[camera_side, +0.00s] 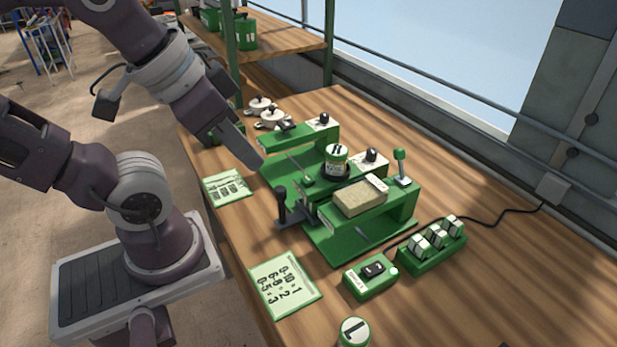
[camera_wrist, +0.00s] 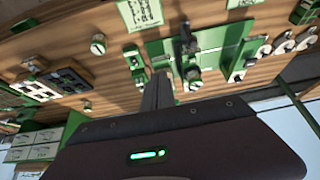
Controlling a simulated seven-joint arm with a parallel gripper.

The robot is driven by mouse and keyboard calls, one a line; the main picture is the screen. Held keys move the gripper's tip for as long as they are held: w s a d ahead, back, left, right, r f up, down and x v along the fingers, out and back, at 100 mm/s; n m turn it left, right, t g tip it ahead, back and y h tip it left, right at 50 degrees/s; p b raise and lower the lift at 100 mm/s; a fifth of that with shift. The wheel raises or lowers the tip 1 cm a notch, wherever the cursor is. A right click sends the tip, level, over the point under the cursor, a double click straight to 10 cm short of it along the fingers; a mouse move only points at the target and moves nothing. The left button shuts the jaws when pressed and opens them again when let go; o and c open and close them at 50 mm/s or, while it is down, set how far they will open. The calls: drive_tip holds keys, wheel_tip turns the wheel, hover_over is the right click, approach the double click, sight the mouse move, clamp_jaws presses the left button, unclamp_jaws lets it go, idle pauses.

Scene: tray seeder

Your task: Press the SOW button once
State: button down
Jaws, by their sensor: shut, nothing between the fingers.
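My gripper (camera_side: 256,162) hangs in the air near the back left of the green tray seeder (camera_side: 322,243), fingers pointing down and to the right. Its fingers are shut with nothing between them; they also show in the wrist view (camera_wrist: 157,82). On the front right of the bench is a small green control box (camera_side: 371,287) with a black switch-like part (camera_side: 373,270) and a pale round knob (camera_side: 393,271). My gripper is well apart from this box. I cannot read a SOW label on any part, so I cannot tell which one is the SOW button.
The seeder carries a jar (camera_side: 336,158), a tan block (camera_side: 360,198), a black-handled lever (camera_side: 281,203) and an upright green-topped lever (camera_side: 401,166). A green rack with white blocks (camera_side: 433,252) stands to the right. Cards (camera_side: 285,285) lie along the bench's left edge; a jar (camera_side: 354,332) is at front.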

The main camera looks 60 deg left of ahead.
idle(0.4)
drive_tip(key=w+a+r+m+t+y, duration=0.1)
drive_tip(key=w+a+r+m+t, duration=0.25)
drive_tip(key=w+a+m, duration=0.5)
drive_tip(key=w+a+r+m+t+y, duration=0.25)
drive_tip(key=w+a+m+t, duration=0.2)
drive_tip(key=w+m, duration=0.7)
drive_tip(key=s+d+f+m+g+h, duration=0.1)
drive_tip(key=s+f+m+g+h, duration=0.1)
drive_tip(key=f+m+h, duration=0.3)
drive_tip(key=s+d+f+m+g+h, duration=0.1)
drive_tip(key=s+f+m+g+h, duration=0.2)
drive_tip(key=m, duration=0.8)
wheel_tip(320, 180, down, 3)
drive_tip(key=g+h, duration=0.2)
drive_tip(key=shift+s+d+m+g, duration=0.25)
drive_tip(key=shift+d+m+g, duration=0.05)
drive_tip(key=shift+m, duration=0.1)
drive_tip(key=shift+h, duration=0.25)
